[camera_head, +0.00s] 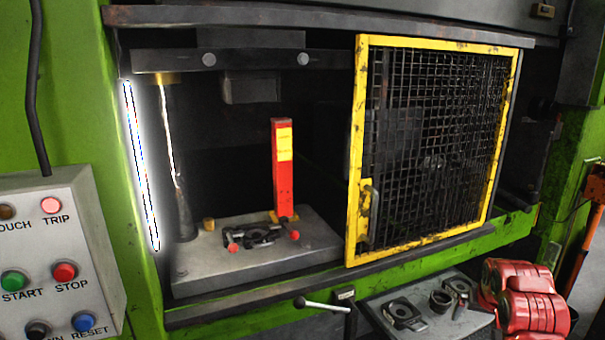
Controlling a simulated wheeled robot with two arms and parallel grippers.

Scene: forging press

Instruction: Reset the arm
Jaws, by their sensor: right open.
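My right gripper (497,288) is red and shows at the lower right, in front of the low shelf. It is open, with nothing seen between its fingers. My left gripper is not in view. A red upright block (284,180) with yellow labels stands on the grey press bed (205,262). A dark die part (255,237) with red ends lies on the bed beside it. A control box (95,235) at the left has a blue RESET button (84,322), plus START, STOP and TRIP buttons.
A yellow-framed mesh guard (354,160) covers the press opening's right half; the left half is open. A lever (322,304) projects below the bed. A low shelf (425,327) holds several dark metal parts. A bright light strip (141,165) stands at the opening's left edge.

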